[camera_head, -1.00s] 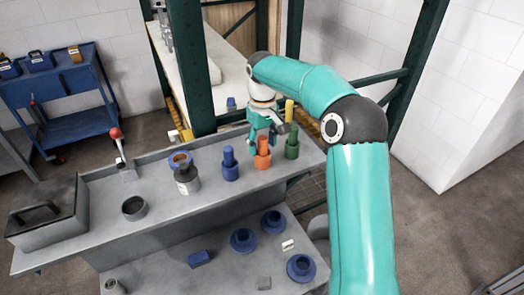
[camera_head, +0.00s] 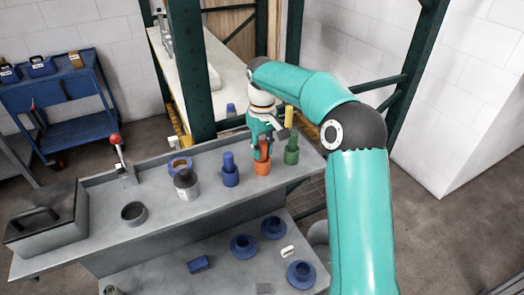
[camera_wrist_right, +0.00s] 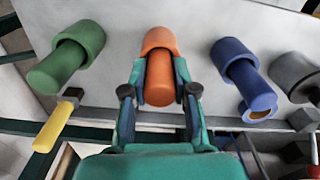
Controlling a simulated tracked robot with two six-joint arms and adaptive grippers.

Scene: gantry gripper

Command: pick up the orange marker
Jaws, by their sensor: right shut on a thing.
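The orange marker (camera_head: 262,167) stands upright on the grey bench (camera_head: 215,205), between a blue marker (camera_head: 230,170) on its left and a green marker (camera_head: 291,151) on its right. My right gripper (camera_head: 262,150) comes down from above and is shut on the orange marker's upper part. In the right wrist view the two fingers of my right gripper (camera_wrist_right: 160,85) sit on either side of the orange marker (camera_wrist_right: 159,60), whose wider end touches or nearly touches the bench. My left gripper is not in view.
A yellow-handled item (camera_head: 289,117) is behind the green marker. Blue round parts (camera_head: 244,246) lie on the lower shelf. A dark green post (camera_head: 187,70) rises behind the bench.

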